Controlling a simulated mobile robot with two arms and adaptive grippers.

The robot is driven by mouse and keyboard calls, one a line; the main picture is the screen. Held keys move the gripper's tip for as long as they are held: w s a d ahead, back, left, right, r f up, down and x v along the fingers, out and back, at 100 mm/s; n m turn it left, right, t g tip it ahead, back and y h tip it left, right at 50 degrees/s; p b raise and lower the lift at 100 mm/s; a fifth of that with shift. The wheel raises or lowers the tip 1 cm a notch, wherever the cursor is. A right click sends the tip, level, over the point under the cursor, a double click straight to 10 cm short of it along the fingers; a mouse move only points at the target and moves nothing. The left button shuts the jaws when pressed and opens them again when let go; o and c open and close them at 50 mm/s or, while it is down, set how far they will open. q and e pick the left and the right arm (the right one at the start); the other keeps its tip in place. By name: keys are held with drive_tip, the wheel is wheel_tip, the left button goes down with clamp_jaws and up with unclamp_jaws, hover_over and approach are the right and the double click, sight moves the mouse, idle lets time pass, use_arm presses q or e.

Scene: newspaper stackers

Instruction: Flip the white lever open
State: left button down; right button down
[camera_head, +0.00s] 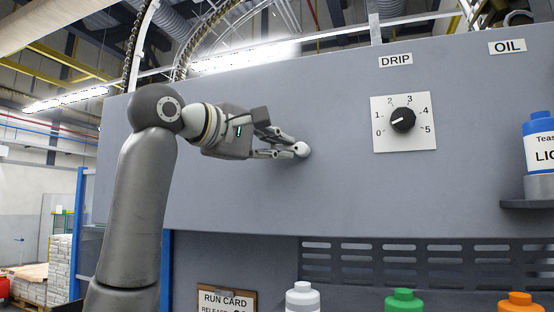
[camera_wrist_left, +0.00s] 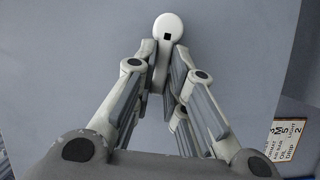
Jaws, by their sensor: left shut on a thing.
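The white lever (camera_head: 302,150) shows as a small round white end against the grey machine panel. In the left wrist view the white lever (camera_wrist_left: 168,24) is a round disc with a small dark square, at the top centre. My left gripper (camera_head: 289,151) reaches in from the left at the panel. In the wrist view its fingertips (camera_wrist_left: 168,52) are closed together on the lever, just below the round end. My right gripper is in neither view.
A dial (camera_head: 403,120) marked 0 to 5 sits right of the lever under a DRIP label. A blue-capped bottle (camera_head: 540,146) stands on a shelf at far right. A run card (camera_head: 226,300) and white (camera_head: 302,297), green (camera_head: 404,301) and orange (camera_head: 521,303) tops are below.

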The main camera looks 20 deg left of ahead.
use_arm(q)
drive_tip(key=shift+f+n+t+b, duration=0.3)
drive_tip(key=shift+f+n+b, duration=0.15)
drive_tip(key=shift+n+b, duration=0.3)
drive_tip(key=c, duration=1.9)
unclamp_jaws()
drive_tip(key=o, duration=0.4)
drive_tip(key=shift+s+a+r, duration=0.1)
drive_tip(key=shift+s, duration=0.1)
drive_tip(key=v, duration=1.1)
drive_tip(key=shift+s+a, duration=0.3)
